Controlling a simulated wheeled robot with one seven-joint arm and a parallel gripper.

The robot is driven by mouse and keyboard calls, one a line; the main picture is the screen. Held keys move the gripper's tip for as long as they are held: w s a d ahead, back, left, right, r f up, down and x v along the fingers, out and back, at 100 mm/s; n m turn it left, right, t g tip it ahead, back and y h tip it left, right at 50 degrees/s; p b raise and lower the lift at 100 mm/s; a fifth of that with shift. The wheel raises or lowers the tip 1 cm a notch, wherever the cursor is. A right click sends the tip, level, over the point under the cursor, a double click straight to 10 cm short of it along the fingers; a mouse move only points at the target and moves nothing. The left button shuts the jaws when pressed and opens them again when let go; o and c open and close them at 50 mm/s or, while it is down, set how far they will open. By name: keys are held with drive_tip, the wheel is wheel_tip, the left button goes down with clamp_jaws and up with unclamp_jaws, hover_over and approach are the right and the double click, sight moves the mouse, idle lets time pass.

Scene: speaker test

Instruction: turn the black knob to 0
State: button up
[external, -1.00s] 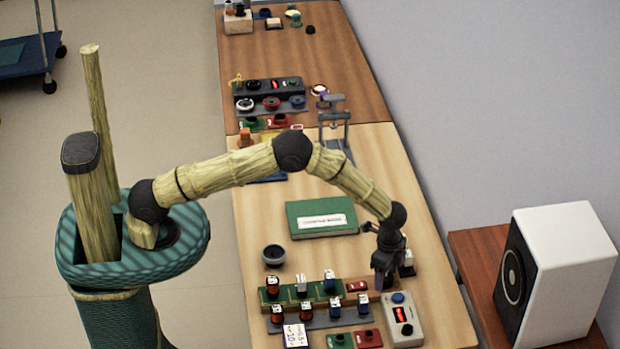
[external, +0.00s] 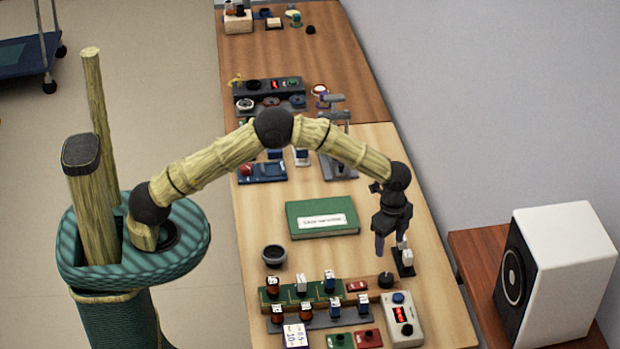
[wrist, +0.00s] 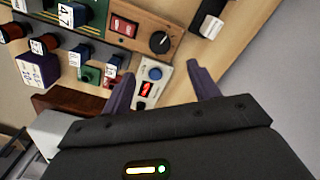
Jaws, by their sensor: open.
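A round black knob (external: 386,279) sits at the right end of a small wooden panel (external: 372,292), beside a red switch (external: 357,286). The wrist view shows the knob (wrist: 159,42) with a light pointer mark; I cannot read any scale or its setting. A second, smaller dark knob (external: 406,329) is on the light grey box with a blue button and a red display. My gripper (external: 391,246) is open and empty, pointing down, above and behind the wooden panel. In the wrist view the fingers (wrist: 160,74) are spread, apart from the knob.
A white rocker on a black base (external: 406,260) stands close below and right of my gripper. Rows of coils and parts (external: 305,300) lie left of the panel. A green book (external: 322,219) and a dark bowl (external: 273,255) are farther left. Clear tabletop runs along the right edge.

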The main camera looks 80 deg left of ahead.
wheel_tip(320, 180, up, 5)
drive_tip(key=s+a+f+n+t+b, duration=0.1)
drive_tip(key=s+a+f+n+b, duration=0.2)
drive_tip(key=s, duration=0.7)
drive_tip(key=s+a+f+n+b, duration=0.3)
drive_tip(key=s+f+b, duration=0.4)
drive_tip(key=s, duration=0.3)
drive_tip(key=s+a+f+n+t+b, duration=0.1)
drive_tip(key=s+a+f+n+b, duration=0.1)
drive_tip(key=s+f+n+b, duration=0.2)
drive_tip(key=shift+s+a+f+n+t+b, duration=0.2)
drive_tip(key=shift+s+b, duration=0.35)
drive_tip(key=shift+s, duration=0.5)
drive_tip(key=shift+s+a+f+n+b, duration=0.1)
drive_tip(key=shift+s+f+b, duration=0.4)
drive_tip(key=shift+s, duration=0.55)
drive_tip(key=shift+s+a+f+n+t+b, duration=0.1)
drive_tip(key=shift+s+b, duration=0.55)
drive_tip(key=shift+s, duration=0.4)
drive_tip(key=w+p+v, duration=0.2)
drive_tip(key=p+v, duration=0.7)
drive_tip(key=p, duration=0.1)
drive_tip(key=w+r+p+v, duration=0.1)
drive_tip(key=w+p+v, duration=0.1)
drive_tip(key=p+v, duration=0.8)
drive_tip(key=shift+s, duration=0.3)
